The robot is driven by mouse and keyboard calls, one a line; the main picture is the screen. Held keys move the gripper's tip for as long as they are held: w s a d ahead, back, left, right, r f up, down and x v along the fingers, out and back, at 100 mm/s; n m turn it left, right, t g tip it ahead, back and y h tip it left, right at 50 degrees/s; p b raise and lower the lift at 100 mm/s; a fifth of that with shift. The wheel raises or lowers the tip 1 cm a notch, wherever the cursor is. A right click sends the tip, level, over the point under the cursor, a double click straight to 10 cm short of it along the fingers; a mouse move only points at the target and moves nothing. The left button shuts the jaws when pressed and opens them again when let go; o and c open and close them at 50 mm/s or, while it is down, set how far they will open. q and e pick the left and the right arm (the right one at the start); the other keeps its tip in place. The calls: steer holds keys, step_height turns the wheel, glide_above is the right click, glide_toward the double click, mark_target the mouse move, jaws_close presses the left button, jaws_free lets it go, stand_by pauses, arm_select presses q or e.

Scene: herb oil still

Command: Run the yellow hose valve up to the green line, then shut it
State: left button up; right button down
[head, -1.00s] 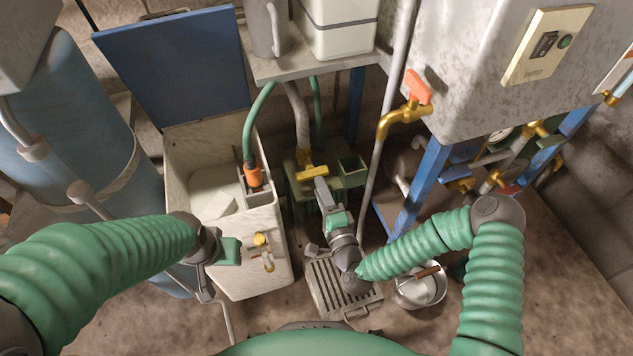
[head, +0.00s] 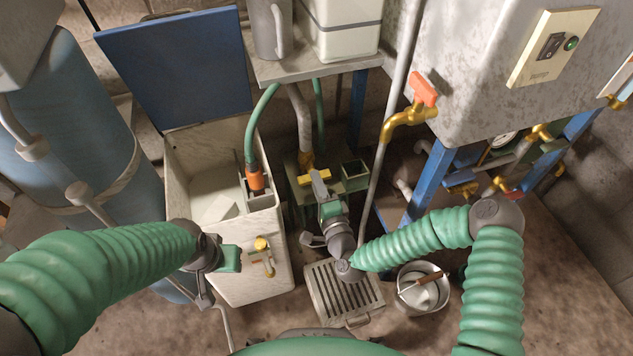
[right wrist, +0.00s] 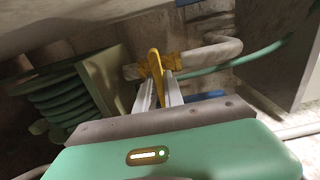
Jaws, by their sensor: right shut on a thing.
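In the right wrist view the yellow handle (right wrist: 155,66) stands between the two fingers (right wrist: 158,88), in front of a yellow fitting and a grey hose. My left gripper (head: 230,258) hangs in front of the white box, away from the valve; its fingers do not show clearly. I cannot make out a green line in these views.
The white box (head: 278,240) has a raised blue lid (head: 178,65); a green hose with an orange end (head: 256,178) reaches into it. A slatted crate (head: 375,298) and a bucket (head: 440,301) stand on the floor. An orange-handled tap (head: 423,90) is on the tank at right.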

steer(key=shift+s+f, duration=0.1)
steer(key=n+p, duration=0.4)
steer(key=n, duration=0.2)
steer(key=shift+f+p, duration=0.1)
steer(key=shift+p, duration=0.2)
steer(key=shift+a+f+n, duration=0.1)
steer(key=shift+n, duration=0.2)
stand_by(0.4)
steer(key=c, duration=1.5)
jaws_free()
steer(key=shift+o, duration=0.2)
steer(key=shift+r, duration=0.2)
steer(key=p+v, duration=0.4)
steer(key=v, duration=1.2)
steer(key=shift+s, duration=0.35)
